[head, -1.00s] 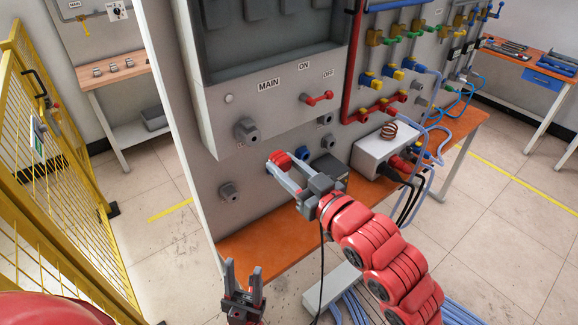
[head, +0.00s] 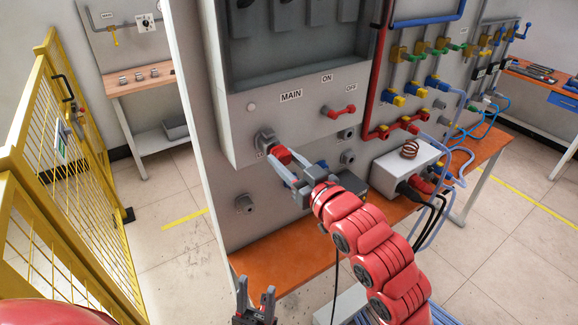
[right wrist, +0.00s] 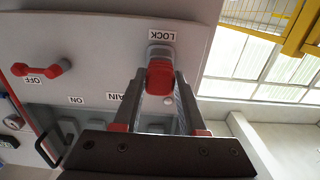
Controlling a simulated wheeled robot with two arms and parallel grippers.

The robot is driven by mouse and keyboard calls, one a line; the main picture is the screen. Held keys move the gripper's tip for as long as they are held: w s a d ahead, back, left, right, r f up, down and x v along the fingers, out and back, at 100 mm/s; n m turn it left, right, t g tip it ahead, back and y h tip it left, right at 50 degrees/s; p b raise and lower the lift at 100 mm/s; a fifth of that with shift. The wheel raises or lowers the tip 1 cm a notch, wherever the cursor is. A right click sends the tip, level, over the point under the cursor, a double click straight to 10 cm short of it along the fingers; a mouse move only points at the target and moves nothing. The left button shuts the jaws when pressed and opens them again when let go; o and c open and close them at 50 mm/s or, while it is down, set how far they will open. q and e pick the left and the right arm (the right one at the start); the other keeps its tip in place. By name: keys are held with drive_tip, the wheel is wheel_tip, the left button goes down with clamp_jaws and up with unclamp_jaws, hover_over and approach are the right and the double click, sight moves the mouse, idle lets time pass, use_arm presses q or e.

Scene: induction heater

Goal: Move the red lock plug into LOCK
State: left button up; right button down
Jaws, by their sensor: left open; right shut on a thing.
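The red lock plug (head: 282,155) is held between the fingers of my right gripper (head: 284,166). It is right in front of the grey LOCK socket (head: 265,139) at the panel's lower left. In the right wrist view the red plug (right wrist: 160,78) lines up with the grey socket (right wrist: 160,52) below the upside-down LOCK label (right wrist: 162,35). They look touching or nearly so; I cannot tell how deep the plug sits. My left gripper (head: 256,296) is open and empty, low in front of the orange bench.
The red ON/OFF handle (head: 338,111) is right of the LOCK socket. A white box (head: 405,160) with a copper coil and cables stands on the orange bench (head: 262,255). A yellow fence (head: 60,200) is at left.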

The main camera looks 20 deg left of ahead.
idle(0.7)
drive_tip(key=shift+b, duration=0.45)
idle(0.4)
drive_tip(key=shift+b, duration=0.4)
idle(0.5)
drive_tip(key=shift+b, duration=0.4)
drive_tip(key=shift+w+a+b, duration=0.3)
drive_tip(key=shift+a, duration=0.05)
drive_tip(key=shift+c, duration=1.9)
unclamp_jaws()
